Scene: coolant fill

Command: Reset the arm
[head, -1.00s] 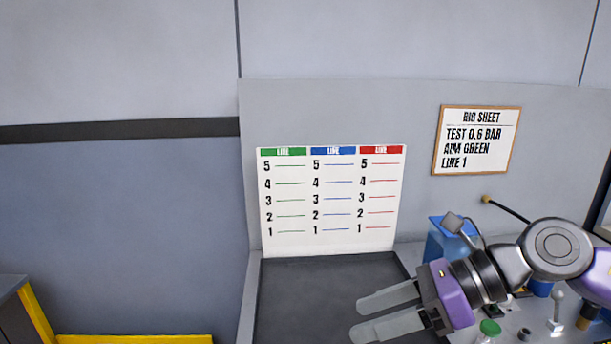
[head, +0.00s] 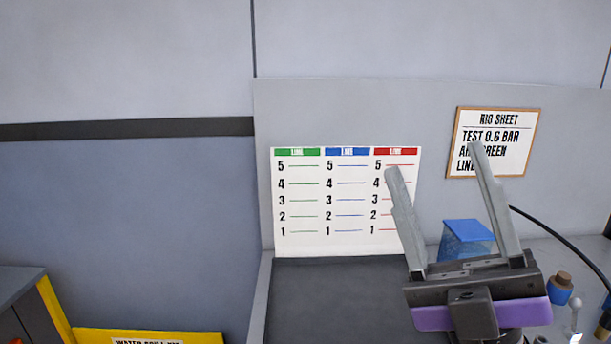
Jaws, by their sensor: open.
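My gripper (head: 432,160) is in the head view at the lower right. Its two grey fingers point up and are spread wide apart with nothing between them. The purple and black wrist sits below the fingers at the bottom of the picture. The left finger covers part of the red column of the line chart (head: 345,240). The right finger tip overlaps the lower left of the rig sheet (head: 515,150). The rest of my arm is mostly out of view.
A blue-lidded container (head: 467,232) stands behind my gripper. A blue bottle with a brown cap (head: 560,288) and a black hose (head: 560,235) are at the right. The dark tray (head: 320,305) looks empty where visible. A yellow-edged cabinet (head: 50,310) is at the lower left.

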